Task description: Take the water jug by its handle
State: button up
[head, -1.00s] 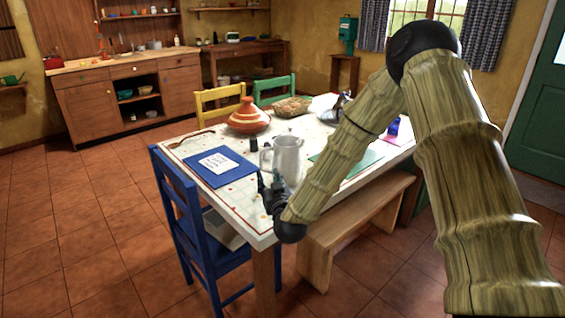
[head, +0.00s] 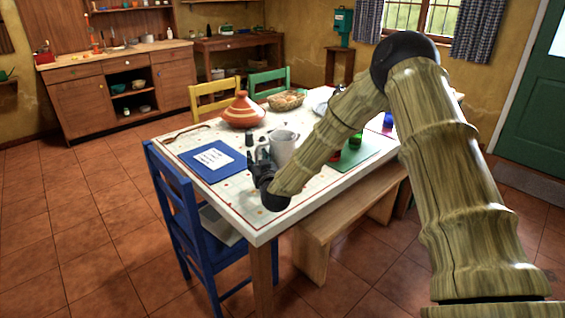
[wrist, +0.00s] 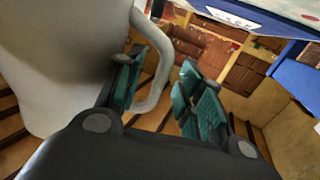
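The water jug (head: 283,150) is a pale grey-white jug standing on the table, partly hidden by my arm in the head view. In the wrist view the jug's body (wrist: 60,60) fills the left side. Its looped handle (wrist: 163,62) sticks out to the right. My gripper (wrist: 168,92) is open, with teal pads on its two fingers. The left finger lies between the jug's body and the handle, as far as I can tell; the right finger is beyond the handle's outer side. In the head view my gripper (head: 261,164) is just left of the jug.
A blue mat with white paper (head: 212,160) lies left of my gripper. A small dark jar (head: 249,139) and a striped orange tagine (head: 241,112) stand behind. A green mat (head: 350,158) lies right. A blue chair (head: 187,215) and a wooden bench (head: 345,215) flank the table's near corner.

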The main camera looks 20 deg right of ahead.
jog(key=shift+w, duration=0.65)
jog(key=shift+c, duration=0.3)
grip_shut()
jog(key=shift+r, duration=0.15)
